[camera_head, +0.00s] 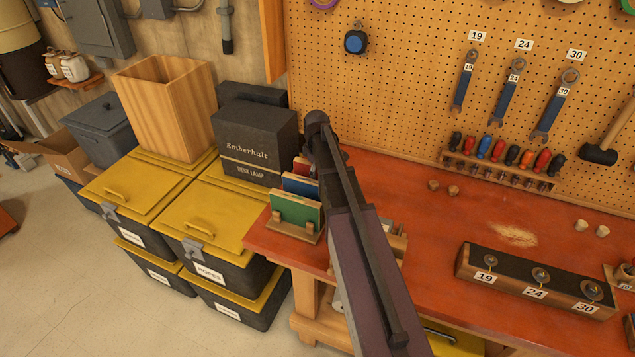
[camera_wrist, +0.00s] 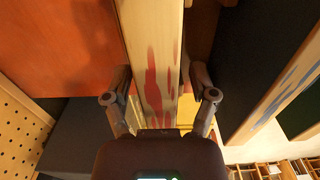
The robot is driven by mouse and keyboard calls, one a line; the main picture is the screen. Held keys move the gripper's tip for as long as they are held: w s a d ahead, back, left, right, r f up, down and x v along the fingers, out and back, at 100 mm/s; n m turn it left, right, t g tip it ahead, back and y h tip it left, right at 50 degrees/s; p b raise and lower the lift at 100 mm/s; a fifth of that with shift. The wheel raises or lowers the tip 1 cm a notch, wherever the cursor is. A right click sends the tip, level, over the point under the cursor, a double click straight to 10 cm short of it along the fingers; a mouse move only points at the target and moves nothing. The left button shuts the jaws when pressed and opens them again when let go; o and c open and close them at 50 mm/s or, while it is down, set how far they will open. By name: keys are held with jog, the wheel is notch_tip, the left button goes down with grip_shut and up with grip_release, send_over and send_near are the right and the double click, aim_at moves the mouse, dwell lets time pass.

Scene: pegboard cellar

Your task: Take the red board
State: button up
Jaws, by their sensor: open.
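The red board (camera_head: 301,164) stands upright at the back of a small wooden rack (camera_head: 294,233) at the bench's left end, partly hidden by my arm. A blue board (camera_head: 299,186) and a green board (camera_head: 297,210) stand in front of it. In the wrist view, the red board's pale wooden edge with red paint streaks (camera_wrist: 155,70) runs between the fingers of my gripper (camera_wrist: 160,88). The gripper is open, one finger on each side, with slight gaps visible. The blue-streaked edge (camera_wrist: 285,80) lies to the right. In the head view my arm hides the gripper.
The black desk lamp box (camera_head: 256,142) stands close to the left of the rack, on yellow-lidded bins (camera_head: 216,224). The pegboard (camera_head: 420,70) rises behind the red bench (camera_head: 420,215). A numbered socket block (camera_head: 532,283) sits to the right.

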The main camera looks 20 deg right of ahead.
jog(key=shift+f+b, duration=0.3)
jog(key=shift+f, duration=0.3)
grip_shut()
